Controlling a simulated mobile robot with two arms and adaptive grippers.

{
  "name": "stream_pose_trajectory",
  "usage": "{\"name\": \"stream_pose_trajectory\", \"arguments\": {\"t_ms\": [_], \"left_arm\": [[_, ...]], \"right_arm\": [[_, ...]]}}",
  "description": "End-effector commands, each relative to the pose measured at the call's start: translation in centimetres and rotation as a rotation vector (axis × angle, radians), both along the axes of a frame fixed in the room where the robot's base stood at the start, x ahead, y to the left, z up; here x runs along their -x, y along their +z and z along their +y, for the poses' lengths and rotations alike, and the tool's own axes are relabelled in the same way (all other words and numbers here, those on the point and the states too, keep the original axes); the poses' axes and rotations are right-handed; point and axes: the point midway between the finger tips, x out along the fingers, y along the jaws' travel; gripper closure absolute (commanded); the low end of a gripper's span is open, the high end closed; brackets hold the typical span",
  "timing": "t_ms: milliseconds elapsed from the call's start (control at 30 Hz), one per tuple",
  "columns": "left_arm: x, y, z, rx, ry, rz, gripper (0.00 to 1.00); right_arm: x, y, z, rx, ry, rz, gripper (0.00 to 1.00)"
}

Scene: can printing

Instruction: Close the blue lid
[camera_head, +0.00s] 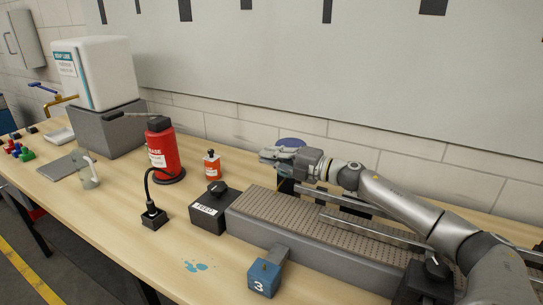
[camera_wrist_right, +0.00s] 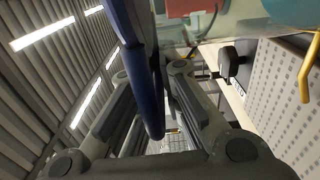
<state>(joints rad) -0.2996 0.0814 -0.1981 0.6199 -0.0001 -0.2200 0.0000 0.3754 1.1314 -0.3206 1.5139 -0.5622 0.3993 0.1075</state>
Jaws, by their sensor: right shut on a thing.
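The blue lid (camera_head: 291,142) shows in the head view as a dark blue disc just behind and above my right gripper (camera_head: 274,156), partly hidden by it. In the wrist view the blue lid (camera_wrist_right: 146,75) appears edge-on as a long blue rim between the two fingers of my right gripper (camera_wrist_right: 152,85). The fingers are shut on it. What lies under the lid is mostly hidden by the gripper and arm; only a dark part (camera_head: 286,186) shows below the gripper. My left gripper is not in view.
A perforated conveyor (camera_head: 300,223) runs in front of and below my right arm, with a black feed box (camera_head: 208,212) at its left end. A red bottle (camera_head: 163,150), a small red-and-white bottle (camera_head: 212,166) and a blue block marked 3 (camera_head: 264,278) stand nearby.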

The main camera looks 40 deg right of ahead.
Motion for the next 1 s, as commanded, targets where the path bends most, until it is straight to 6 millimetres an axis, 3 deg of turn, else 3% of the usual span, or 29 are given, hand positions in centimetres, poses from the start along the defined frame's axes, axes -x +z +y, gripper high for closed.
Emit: {"name": "stream_pose_trajectory", "arguments": {"t_ms": [100,300,667,1000], "left_arm": [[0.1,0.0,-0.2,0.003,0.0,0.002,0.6],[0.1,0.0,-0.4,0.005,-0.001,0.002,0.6],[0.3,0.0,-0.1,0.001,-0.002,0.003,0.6],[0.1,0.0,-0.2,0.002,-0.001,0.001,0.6]], "right_arm": [[-0.1,0.2,-0.2,0.004,-0.005,-0.005,1.0],[0.0,0.1,-0.1,0.002,-0.003,-0.002,0.72],[0.1,-0.1,-0.1,0.001,0.0,0.002,0.72],[2.4,-0.3,-1.2,0.001,0.0,0.005,0.72]]}}
